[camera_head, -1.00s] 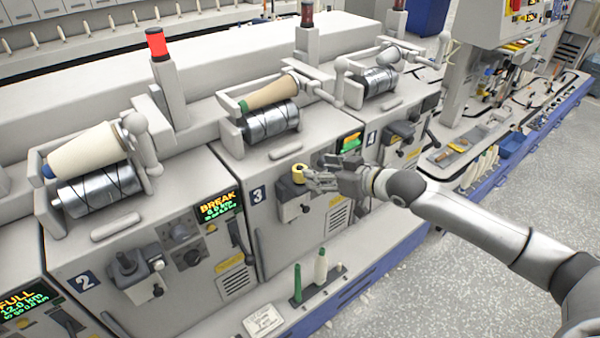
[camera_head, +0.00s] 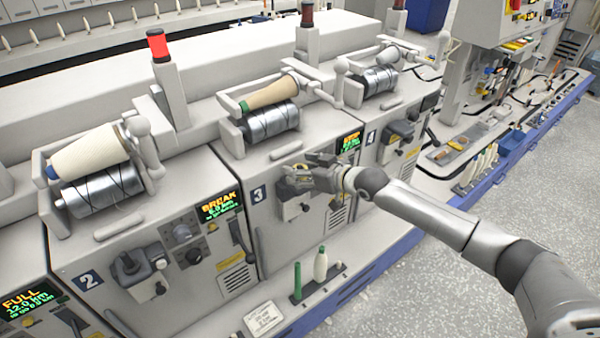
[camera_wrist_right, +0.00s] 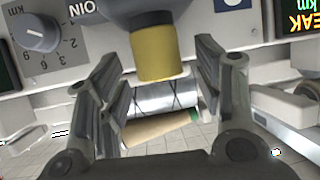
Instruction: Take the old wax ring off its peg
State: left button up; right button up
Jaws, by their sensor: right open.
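The old wax ring is a short yellow cylinder (camera_wrist_right: 156,52) on the front of winding unit 3. Its upper end meets a dark round part in the right wrist view, and the peg itself is hidden. My right gripper (camera_head: 297,174) is at the ring in the head view and covers most of it. In the right wrist view the gripper's fingers (camera_wrist_right: 160,66) stand open on either side of the ring, with a visible gap on both sides. My left gripper is not in view.
A yarn cone (camera_head: 270,94) rests on a metal drum (camera_head: 270,121) above unit 3. A green tube (camera_head: 297,281) and a pale bobbin (camera_head: 320,263) stand on the ledge below. A lit display (camera_head: 348,144) is right of the gripper. The floor at right is clear.

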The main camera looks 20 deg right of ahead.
jog(key=c, duration=1)
jog(key=shift+o, duration=0.2)
